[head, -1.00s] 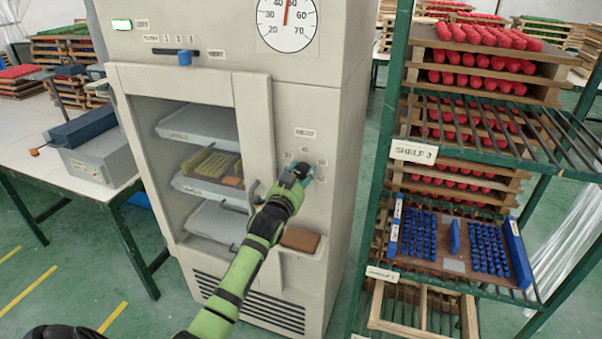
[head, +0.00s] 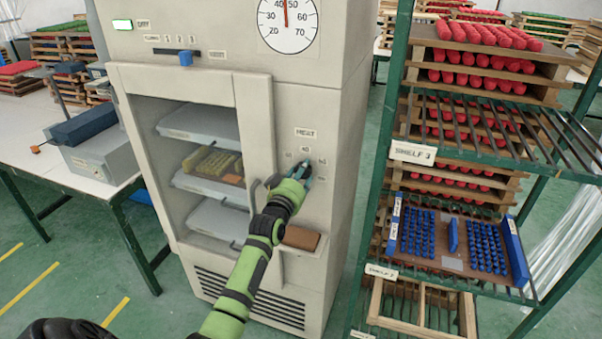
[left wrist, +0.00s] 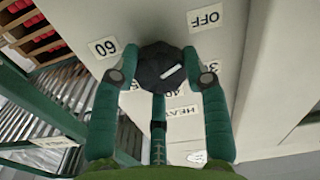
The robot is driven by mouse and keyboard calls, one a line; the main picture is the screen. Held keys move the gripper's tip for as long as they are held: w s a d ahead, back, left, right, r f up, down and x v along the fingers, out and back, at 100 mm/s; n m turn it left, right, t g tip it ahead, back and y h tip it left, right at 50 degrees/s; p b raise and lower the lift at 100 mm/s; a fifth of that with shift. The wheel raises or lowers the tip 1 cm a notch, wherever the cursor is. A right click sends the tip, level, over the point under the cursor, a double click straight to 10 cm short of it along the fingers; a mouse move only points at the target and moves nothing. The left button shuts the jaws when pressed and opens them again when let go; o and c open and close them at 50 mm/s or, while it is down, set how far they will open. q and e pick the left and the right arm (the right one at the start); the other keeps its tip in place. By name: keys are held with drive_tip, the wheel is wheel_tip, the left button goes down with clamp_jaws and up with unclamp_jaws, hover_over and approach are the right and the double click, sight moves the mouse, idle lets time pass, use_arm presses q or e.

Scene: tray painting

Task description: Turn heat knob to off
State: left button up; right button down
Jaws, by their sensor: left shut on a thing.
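The heat knob (left wrist: 158,68) is a dark, many-sided knob with a white pointer mark, on the cream cabinet front. In the left wrist view, which shows the panel upside down, the mark lies on the side of the 30 label (left wrist: 213,67). The OFF label (left wrist: 206,17) is at the upper right, the 60 label (left wrist: 103,47) at the left, and the 40 label (left wrist: 180,92) below the knob. My left gripper (left wrist: 160,65) is shut on the knob, one finger on each side. In the head view the left gripper (head: 301,172) largely hides the knob. My right gripper is not in view.
The cabinet door (head: 255,120) with its handle is just left of the arm. A brown block (head: 301,238) sits below the gripper. A green rack (head: 385,150) with loaded trays stands close on the right. A white table (head: 90,185) stands at left.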

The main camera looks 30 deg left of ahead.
use_arm(q)
drive_tip(key=shift+d+f+n, duration=0.15)
drive_tip(key=shift+f+n, duration=0.25)
drive_tip(key=shift+f, duration=0.15)
drive_tip(key=o, duration=1.2)
drive_tip(key=shift+c, duration=0.2)
drive_tip(key=shift+r, duration=0.15)
drive_tip(key=shift+s+r, duration=0.1)
drive_tip(key=v, duration=1.1)
drive_tip(key=shift+s, duration=0.4)
